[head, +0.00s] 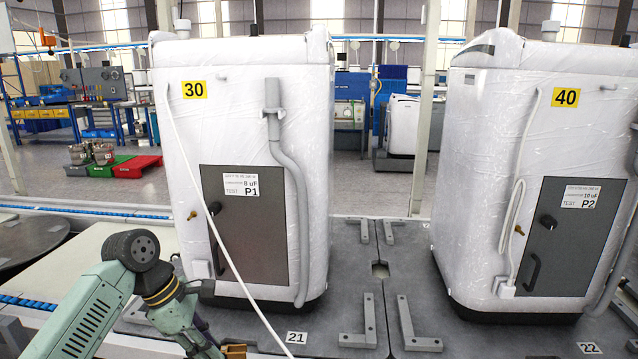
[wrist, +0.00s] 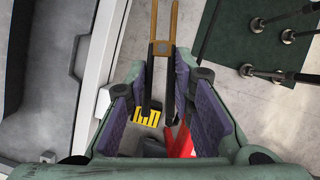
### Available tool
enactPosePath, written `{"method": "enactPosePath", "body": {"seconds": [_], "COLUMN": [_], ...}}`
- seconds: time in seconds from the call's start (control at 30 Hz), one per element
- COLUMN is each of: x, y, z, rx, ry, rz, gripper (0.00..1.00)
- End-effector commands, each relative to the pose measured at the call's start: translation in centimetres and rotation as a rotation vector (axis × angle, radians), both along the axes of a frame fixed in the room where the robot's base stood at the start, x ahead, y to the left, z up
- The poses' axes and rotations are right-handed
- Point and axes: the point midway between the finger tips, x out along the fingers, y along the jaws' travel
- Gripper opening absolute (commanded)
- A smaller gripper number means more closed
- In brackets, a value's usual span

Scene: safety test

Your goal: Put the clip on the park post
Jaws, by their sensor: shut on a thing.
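In the wrist view my gripper (wrist: 163,85) has its purple pads closed in on a narrow dark tool with a forked, brass-coloured end (wrist: 164,25); I take this to be the clip. The fork points away from the gripper. In the head view my gripper is at the bottom edge, partly cut off, with a brass-coloured piece (head: 234,350) beside it. A small brass knob (head: 213,208) on the front of machine 30 may be the park post; I cannot be sure. The clip is low and apart from it.
Wrapped machine 30 (head: 250,130) stands ahead, with a dark panel (head: 250,240) marked P1. A white cord (head: 225,258) hangs across its front. Machine 40 (head: 480,130) stands to the right. Metal brackets (head: 358,325) lie on the floor plates between them.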

Motion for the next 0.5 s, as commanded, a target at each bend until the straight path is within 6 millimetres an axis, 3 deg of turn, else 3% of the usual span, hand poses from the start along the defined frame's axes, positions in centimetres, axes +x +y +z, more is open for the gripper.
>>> {"method": "enactPosePath", "body": {"seconds": [0.03, 0.2, 0.33, 0.5], "x": [1.2, 3.5, 3.8, 2.8], "y": [-2.1, -8.3, -13.2, -18.4], "z": [-2.4, -10.2, -16.2, -23.1], "rx": [-0.004, -0.002, -0.002, -0.003], "ry": [0.008, 0.007, 0.007, 0.006], "rz": [-0.131, -0.58, -0.937, -1.363], "gripper": [0.0, 0.0, 0.0, 0.0]}}
